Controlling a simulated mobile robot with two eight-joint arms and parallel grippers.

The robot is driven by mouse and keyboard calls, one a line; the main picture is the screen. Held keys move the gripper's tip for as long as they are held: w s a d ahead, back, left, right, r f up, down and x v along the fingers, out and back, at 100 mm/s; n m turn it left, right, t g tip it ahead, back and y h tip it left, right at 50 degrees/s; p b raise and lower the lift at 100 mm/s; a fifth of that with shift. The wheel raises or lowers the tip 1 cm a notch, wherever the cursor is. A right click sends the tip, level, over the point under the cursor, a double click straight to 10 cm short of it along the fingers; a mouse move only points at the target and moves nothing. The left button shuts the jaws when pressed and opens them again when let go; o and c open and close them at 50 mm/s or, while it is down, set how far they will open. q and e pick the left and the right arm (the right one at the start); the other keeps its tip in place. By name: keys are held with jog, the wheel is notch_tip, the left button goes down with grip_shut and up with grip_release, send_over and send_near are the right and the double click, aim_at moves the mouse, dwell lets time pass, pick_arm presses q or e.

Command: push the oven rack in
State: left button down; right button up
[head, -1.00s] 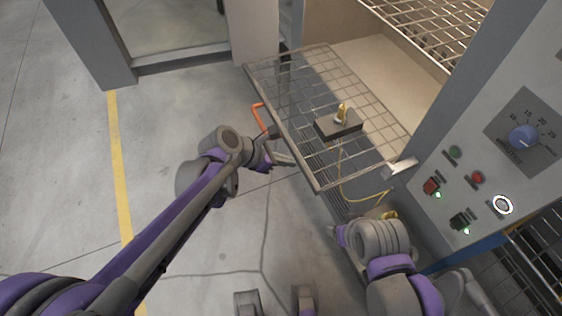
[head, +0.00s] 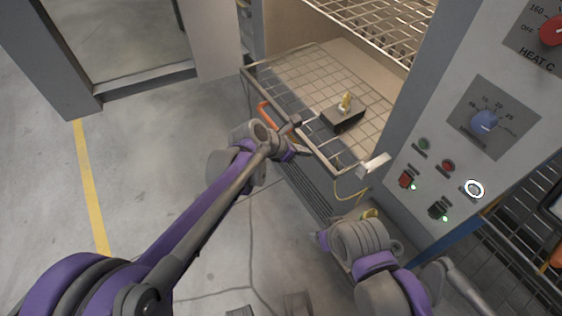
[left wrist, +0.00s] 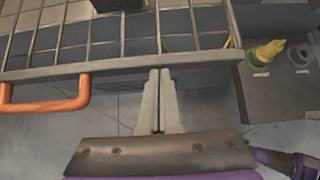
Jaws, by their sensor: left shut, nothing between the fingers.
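The oven rack (head: 285,62) is a wire grid partly inside the oven opening, its front part sticking out. A dark block with a brass-coloured piece (head: 345,115) sits on it. My left gripper (head: 302,150) is at the rack's front edge in the head view. In the left wrist view its fingers (left wrist: 158,74) are shut and empty, with the tips at the front bar (left wrist: 200,58), seemingly touching it. An orange handle (left wrist: 45,106) is left of the fingers; it also shows in the head view (head: 264,112). My right arm is at lower right, its fingers not visible.
The oven's control panel (head: 455,130) with knobs and lit buttons stands right of the rack. A higher wire rack (head: 385,30) is inside the oven. A yellow cable (head: 350,196) hangs below the rack's right corner. The floor at left is open.

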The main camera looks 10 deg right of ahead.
aim_at(345, 132)
pick_arm(q)
jog(key=w+d, duration=0.1)
jog(key=d, duration=0.3)
jog(key=w+d, duration=0.2)
jog(key=d, duration=0.2)
jog(key=w+d+p, duration=0.1)
jog(key=d, duration=0.4)
jog(key=shift+w+d, duration=0.1)
jog(key=shift+w, duration=0.05)
jog(key=shift+r, duration=0.1)
jog(key=shift+d, duration=0.1)
